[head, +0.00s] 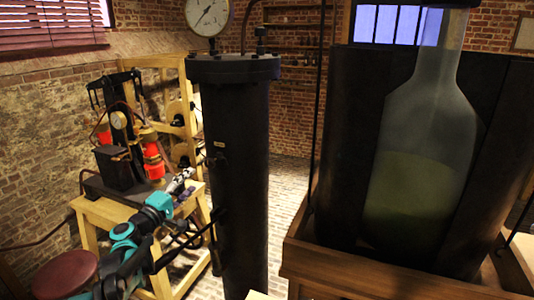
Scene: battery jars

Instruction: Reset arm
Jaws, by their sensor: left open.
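My left arm, teal and black, comes in from the lower left. Its gripper (183,178) is small in the picture, beyond the teal wrist, and its jaws are open. It is over or beside the right part of the wooden table (100,212), left of the black column. I see nothing held in it, though the fingertips are hard to make out against the clutter. My right gripper is not in view.
A tall black cylinder (236,150) with a pressure gauge (208,15) stands in the middle. A large glass jar (420,150) in a dark holder fills the right. Apparatus with red coils (153,160) sits on the table. A round stool (65,273) is at lower left.

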